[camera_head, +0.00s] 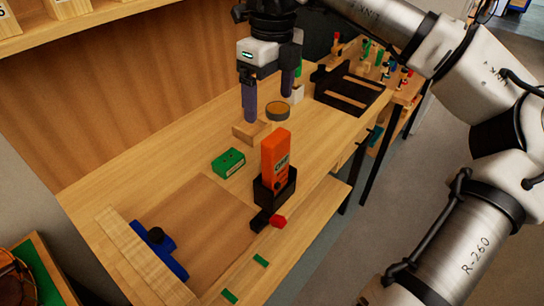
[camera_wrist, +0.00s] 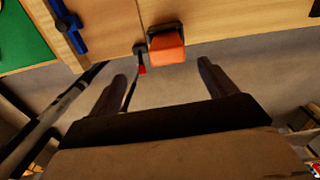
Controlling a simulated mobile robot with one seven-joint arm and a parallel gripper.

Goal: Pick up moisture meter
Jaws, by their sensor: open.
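The moisture meter looks to be the orange handheld device (camera_head: 275,156) standing upright in a black holder (camera_head: 262,192) at the bench's front edge. Its orange top (camera_wrist: 167,50) also shows in the wrist view, beyond the fingertips and between their lines. The lower part of the meter is hidden by the holder. My gripper (camera_head: 269,106) is open over the bench, above and behind the meter in the head view. In the wrist view my gripper (camera_wrist: 160,80) has its two fingers spread with nothing between them, apart from the meter.
A red-tipped black part (camera_head: 268,220) sits beside the holder. A green box (camera_head: 229,162), a wooden block (camera_head: 248,131) and a round tin (camera_head: 277,111) are on the bench (camera_head: 130,178). A blue clamp (camera_head: 157,250) lies at the left end. A black rack (camera_head: 348,90) stands farther back.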

